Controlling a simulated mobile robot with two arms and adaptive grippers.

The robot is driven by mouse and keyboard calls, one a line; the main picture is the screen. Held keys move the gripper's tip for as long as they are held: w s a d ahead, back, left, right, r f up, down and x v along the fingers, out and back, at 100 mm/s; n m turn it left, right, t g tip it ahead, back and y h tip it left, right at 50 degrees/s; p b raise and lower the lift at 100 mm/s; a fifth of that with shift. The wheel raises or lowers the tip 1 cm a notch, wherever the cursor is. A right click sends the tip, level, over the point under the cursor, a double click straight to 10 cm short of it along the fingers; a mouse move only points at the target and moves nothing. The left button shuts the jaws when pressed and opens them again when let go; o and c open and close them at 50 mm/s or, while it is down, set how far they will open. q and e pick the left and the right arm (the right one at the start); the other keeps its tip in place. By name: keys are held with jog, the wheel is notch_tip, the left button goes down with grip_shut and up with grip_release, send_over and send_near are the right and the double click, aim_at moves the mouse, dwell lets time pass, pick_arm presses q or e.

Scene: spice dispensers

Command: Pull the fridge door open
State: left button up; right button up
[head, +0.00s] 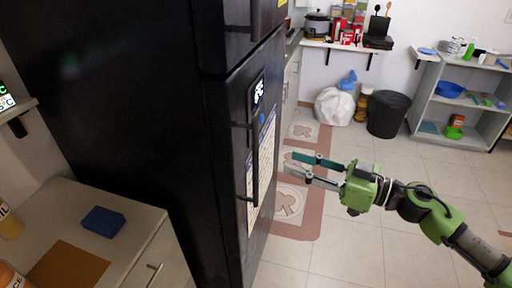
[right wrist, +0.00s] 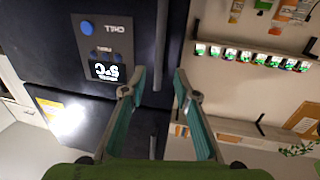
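The tall black fridge (head: 140,110) stands at the centre left of the head view, its front turned to the right. Its lower door (head: 235,215) looks closed. A long black upright handle (head: 256,165) is on that door, below a small display panel. My right gripper (head: 289,163) is open and empty, to the right of the handle and pointing at it, with a gap between. In the right wrist view the handle (right wrist: 162,50) lines up between the open fingertips (right wrist: 159,74), seemingly beyond them. My left gripper is not in view.
A counter (head: 135,222) with a blue block (head: 103,221) and bottles is left of the fridge. Behind stand a black bin (head: 388,114), a white bag (head: 333,107) and a grey shelf unit (head: 425,92). The tiled floor before the fridge is clear around my right arm.

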aim_at(256, 149)
jog(key=shift+p+x, duration=1.2)
jog(key=shift+x, duration=4.7)
jog(key=shift+c, duration=0.3)
jog(key=shift+d, duration=0.1)
grip_shut()
